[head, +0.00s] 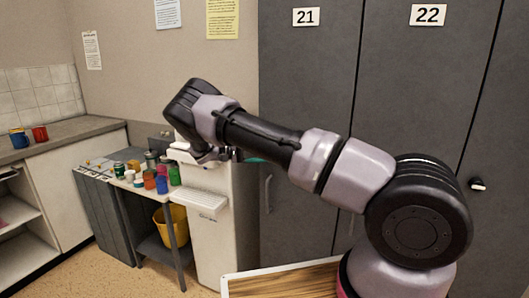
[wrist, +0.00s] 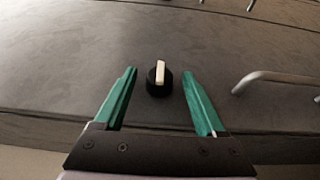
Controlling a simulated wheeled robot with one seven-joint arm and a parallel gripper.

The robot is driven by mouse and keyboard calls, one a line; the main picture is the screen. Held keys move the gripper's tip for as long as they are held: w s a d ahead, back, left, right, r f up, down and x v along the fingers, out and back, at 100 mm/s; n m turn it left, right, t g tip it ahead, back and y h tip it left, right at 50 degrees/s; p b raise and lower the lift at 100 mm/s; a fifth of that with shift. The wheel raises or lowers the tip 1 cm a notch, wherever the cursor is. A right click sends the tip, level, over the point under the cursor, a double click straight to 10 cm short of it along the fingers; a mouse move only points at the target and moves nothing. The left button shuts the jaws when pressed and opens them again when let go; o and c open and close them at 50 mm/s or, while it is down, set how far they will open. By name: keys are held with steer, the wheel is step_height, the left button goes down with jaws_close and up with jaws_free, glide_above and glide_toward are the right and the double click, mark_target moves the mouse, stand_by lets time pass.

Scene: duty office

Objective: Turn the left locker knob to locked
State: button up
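The locker knob (wrist: 158,85) is a round black knob with a cream bar, on a grey locker door. It shows in the wrist view, where the bar points nearly straight up the picture. My gripper (wrist: 159,74) is open, with one green finger on each side of the knob and a visible gap to it on both sides. I cannot tell how far the fingertips are from the door. In the head view this knob is hidden, and only a bit of a green finger (head: 254,160) shows in front of locker 21 (head: 305,80).
A metal door handle (wrist: 275,79) lies right of the gripper in the wrist view. Locker 22 (head: 420,90) has its own dark knob with a light bar (head: 478,184). A white dispenser (head: 212,220) and a small table with several coloured containers (head: 130,185) stand left of the lockers.

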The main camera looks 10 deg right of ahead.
steer(key=v, duration=1)
steer(key=shift+w+a, duration=0.15)
steer(key=shift+a, duration=0.2)
